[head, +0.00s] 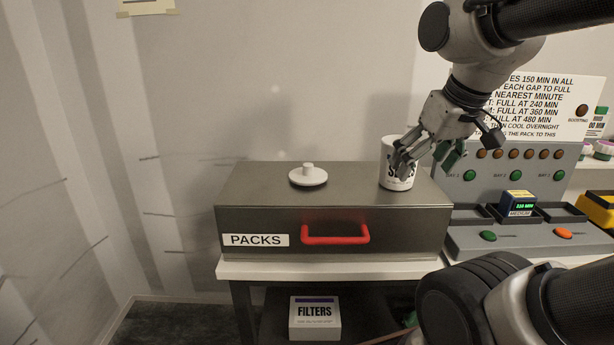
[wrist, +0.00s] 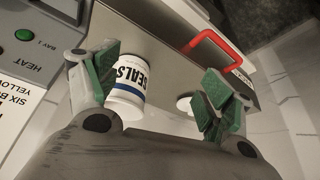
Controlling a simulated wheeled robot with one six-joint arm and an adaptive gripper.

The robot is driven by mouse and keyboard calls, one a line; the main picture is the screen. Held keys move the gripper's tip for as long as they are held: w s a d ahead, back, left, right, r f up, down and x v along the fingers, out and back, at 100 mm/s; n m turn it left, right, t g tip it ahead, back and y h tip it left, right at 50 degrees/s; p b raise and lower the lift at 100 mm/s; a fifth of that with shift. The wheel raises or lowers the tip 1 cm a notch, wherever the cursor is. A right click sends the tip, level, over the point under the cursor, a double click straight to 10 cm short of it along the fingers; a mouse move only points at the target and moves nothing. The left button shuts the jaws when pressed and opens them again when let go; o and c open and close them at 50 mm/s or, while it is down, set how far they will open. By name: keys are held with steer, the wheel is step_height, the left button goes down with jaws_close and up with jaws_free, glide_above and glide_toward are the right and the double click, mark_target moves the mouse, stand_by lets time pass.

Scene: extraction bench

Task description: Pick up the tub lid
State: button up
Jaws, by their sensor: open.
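The tub lid (head: 308,176) is a white round disc with a small knob on top. It lies on the dark grey top of the packs drawer box (head: 340,213), left of the tub. In the wrist view the lid (wrist: 184,104) shows partly, beside the right finger. The white tub (head: 398,181), marked SEALS, stands upright on the right part of the box top; it also shows in the wrist view (wrist: 127,90). My gripper (head: 431,158) is open, at the tub's upper right in the head view, apart from the lid. I cannot tell whether a finger touches the tub.
The drawer has a red handle (head: 335,234) and a PACKS label. A FILTERS box (head: 314,317) sits below. The box top around the lid is clear.

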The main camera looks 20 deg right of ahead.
steer(key=shift+o, duration=0.9)
steer(key=w+a+r+n, duration=0.1)
steer(key=w+a, duration=0.3)
steer(key=w, duration=0.4)
steer(key=shift+w+r+n+y, duration=0.15)
steer(key=shift+r+n+y, duration=0.15)
steer(key=shift+r+n, duration=0.15)
steer(key=n+g, duration=0.2)
steer(key=n, duration=0.1)
glide_above(309, 165)
steer(key=s+d, duration=0.2)
steer(key=shift+w+a+f+y, duration=0.1)
steer(key=shift+w+f+y, duration=0.1)
steer(key=shift+f, duration=0.4)
steer(key=shift+w+f+y, duration=0.1)
steer(key=shift+f+y, duration=0.1)
steer(key=shift+f, duration=0.35)
steer(key=shift+w+a+f, duration=0.1)
steer(key=shift+a+f, duration=0.15)
steer(key=x, duration=0.7)
steer(key=shift+a+f, duration=0.15)
steer(key=shift+a, duration=0.1)
steer(key=c, duration=1.1)
steer(key=shift+s, duration=0.2)
steer(key=shift+c, duration=0.7)
steer(key=shift+f, duration=0.1)
